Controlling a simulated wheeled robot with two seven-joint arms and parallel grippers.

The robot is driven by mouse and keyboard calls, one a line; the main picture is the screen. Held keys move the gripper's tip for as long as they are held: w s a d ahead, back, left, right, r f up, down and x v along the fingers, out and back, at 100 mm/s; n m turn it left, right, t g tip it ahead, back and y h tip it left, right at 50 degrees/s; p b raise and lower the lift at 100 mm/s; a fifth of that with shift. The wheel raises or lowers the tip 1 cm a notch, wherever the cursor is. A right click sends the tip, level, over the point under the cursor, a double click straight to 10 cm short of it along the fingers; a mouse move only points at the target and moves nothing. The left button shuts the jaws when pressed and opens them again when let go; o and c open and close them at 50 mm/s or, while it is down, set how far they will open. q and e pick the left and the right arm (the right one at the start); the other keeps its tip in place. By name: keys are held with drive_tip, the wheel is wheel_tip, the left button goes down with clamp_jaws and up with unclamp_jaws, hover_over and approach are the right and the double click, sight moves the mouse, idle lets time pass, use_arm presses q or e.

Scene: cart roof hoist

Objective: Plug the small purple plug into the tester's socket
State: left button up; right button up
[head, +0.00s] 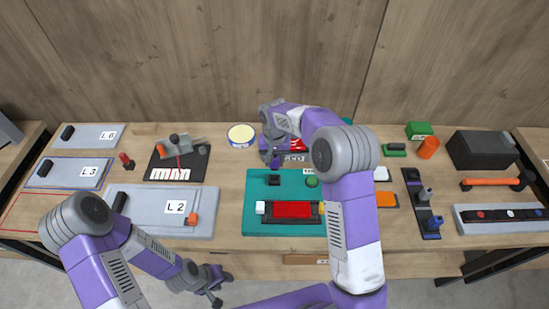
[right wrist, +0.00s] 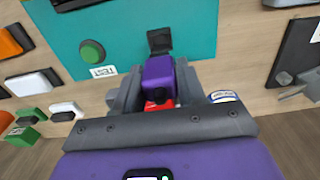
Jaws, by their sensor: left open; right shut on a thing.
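The small purple plug (right wrist: 158,82) is between the fingers of my right gripper (right wrist: 160,95) in the right wrist view. The tester is a teal board (head: 258,207) at the middle of the table, also in the right wrist view (right wrist: 125,22). Its black socket (head: 273,180) shows just beyond the plug in the right wrist view (right wrist: 159,40); I cannot tell whether they touch. My right gripper (head: 273,160) is at the board's far edge in the head view, where the plug is hard to make out. My left gripper (head: 216,285) is open and empty, low in front of the table.
A green button (head: 312,181) sits right of the socket on the board. A red block (head: 292,210) lies on its near part. A yellow-topped round tin (head: 241,134) and a black plate (head: 178,172) are to the left. My right forearm crosses the board's right side.

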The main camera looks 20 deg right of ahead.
sight(275, 169)
drive_tip(key=shift+f+b, duration=1.5)
drive_tip(key=shift+f, duration=1.05)
drive_tip(key=shift+f+b, duration=0.95)
drive_tip(key=shift+f, duration=0.65)
drive_tip(key=o, duration=1.1)
drive_tip(key=shift+o, duration=0.2)
wheel_tip(275, 169, up, 8)
drive_tip(key=shift+f, duration=0.2)
